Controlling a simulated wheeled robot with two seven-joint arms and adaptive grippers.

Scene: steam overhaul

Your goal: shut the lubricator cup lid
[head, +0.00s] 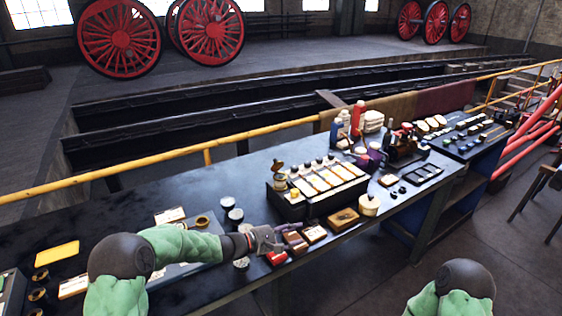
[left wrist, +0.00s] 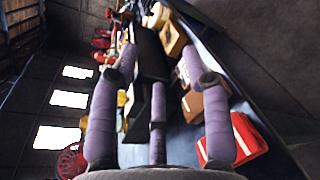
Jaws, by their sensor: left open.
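The brass lubricator cup (head: 280,184) stands at the left end of a long black box on the bench. Its round lid (head: 277,166) appears raised above the cup, tilted open. My left gripper (head: 289,238) is open and empty, in front of the black box and to the near side of the cup, apart from it. The left wrist view shows its purple fingers spread (left wrist: 157,75), with a dark box (left wrist: 150,52) beyond them. I cannot clearly make out the cup there. My right gripper is out of view; only part of my right arm shows.
The black box (head: 314,207) carries several pale panels on top. A red box (head: 277,258) and small wooden blocks (head: 344,218) lie near the bench's front edge. Round jars (head: 235,215) stand left of the gripper. Bottles (head: 358,112) stand behind. The bench's left back is clear.

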